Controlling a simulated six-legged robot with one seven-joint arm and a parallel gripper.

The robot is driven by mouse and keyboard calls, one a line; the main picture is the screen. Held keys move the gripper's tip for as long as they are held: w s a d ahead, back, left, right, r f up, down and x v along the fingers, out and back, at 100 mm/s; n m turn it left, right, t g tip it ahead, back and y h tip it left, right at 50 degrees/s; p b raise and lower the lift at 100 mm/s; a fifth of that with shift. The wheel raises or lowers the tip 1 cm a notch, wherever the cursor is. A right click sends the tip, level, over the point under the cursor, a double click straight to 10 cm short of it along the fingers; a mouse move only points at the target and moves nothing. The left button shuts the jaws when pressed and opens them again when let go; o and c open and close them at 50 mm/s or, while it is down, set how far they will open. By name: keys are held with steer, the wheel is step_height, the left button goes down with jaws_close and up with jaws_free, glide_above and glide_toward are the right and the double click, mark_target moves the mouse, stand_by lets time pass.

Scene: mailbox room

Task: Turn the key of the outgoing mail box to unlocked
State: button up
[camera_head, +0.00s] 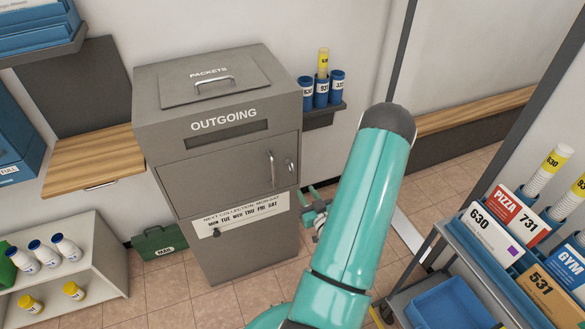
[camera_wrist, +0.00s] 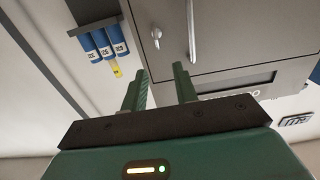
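The grey outgoing mail box (camera_head: 235,150) stands against the wall in the head view. Its front door has a vertical bar handle (camera_head: 271,170), with a small silver key or lock (camera_head: 291,165) just right of it. In the wrist view the scene is turned over; the key (camera_wrist: 156,35) shows beside the handle (camera_wrist: 191,32), beyond my fingertips. Its exact turn is too small to tell. My gripper (camera_wrist: 161,76) is open, with nothing between its fingers. In the head view my gripper (camera_head: 309,200) is right of the box, lower than the key, partly hidden by my arm.
Blue tubes (camera_head: 322,92) stand on a small shelf right of the box. A cart (camera_head: 435,265) with parcels is at the right. A low white shelf (camera_head: 100,245) with bottles is at the left, and a green case (camera_head: 159,242) lies on the floor. Tiled floor before the box is clear.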

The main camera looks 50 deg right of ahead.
mark_target(293, 169)
steer(key=x, duration=1.3)
steer(key=shift+w+d, duration=0.1)
steer(key=shift+d, duration=0.3)
jaws_close()
